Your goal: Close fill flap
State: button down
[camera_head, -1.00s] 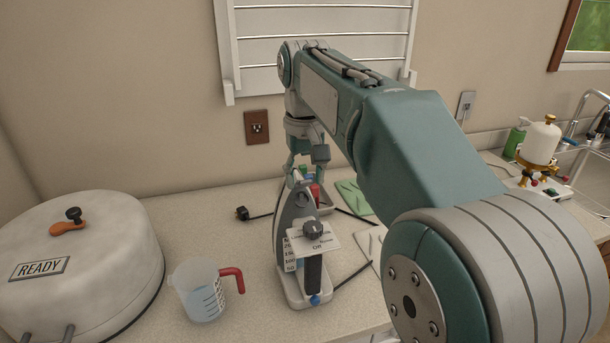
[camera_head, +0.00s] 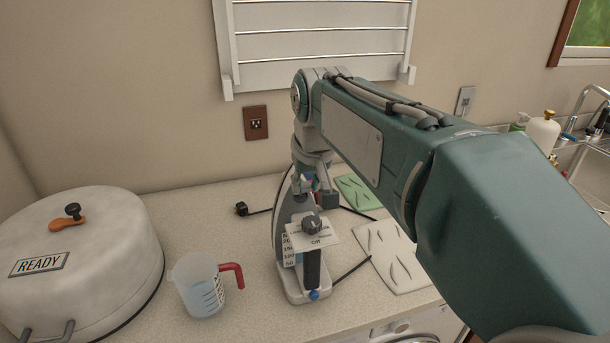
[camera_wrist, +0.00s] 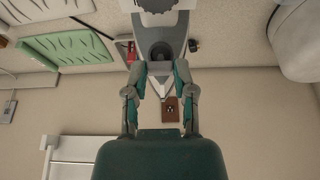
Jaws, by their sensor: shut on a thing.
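A grey and white steam iron (camera_head: 288,246) stands upright on its heel on the counter, with a dial and a scale label facing my body camera. In the wrist view, the iron (camera_wrist: 178,37) has a dark round fill opening (camera_wrist: 161,50) near its nose.
A measuring cup with a red handle (camera_head: 196,297) stands left of the iron, beside a large round READY appliance (camera_head: 95,240). A green mat (camera_head: 358,192) and a white mat (camera_head: 412,268) lie to the right. A cord and plug (camera_head: 242,209) lie behind. A wall rack (camera_head: 325,60) hangs above.

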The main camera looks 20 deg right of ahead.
aim_at(301, 202)
jog(key=f+t, duration=0.1)
jog(key=t, duration=0.1)
jog(key=s+f+t, duration=0.1)
jog(key=t, duration=0.1)
jog(key=shift+f, duration=0.25)
jog(key=shift+f+t, duration=0.6)
jog(key=shift+t, duration=0.45)
jog(key=shift+f+t, duration=0.55)
jog(key=shift+t, duration=0.5)
jog(key=shift+f, duration=0.1)
jog(key=shift+c, duration=2.2)
grip_release()
jog(key=shift+r, duration=0.2)
jog(key=shift+s+r, duration=0.1)
jog(key=shift+s, duration=0.1)
jog(key=v, duration=1.1)
jog(key=shift+s, duration=0.4)
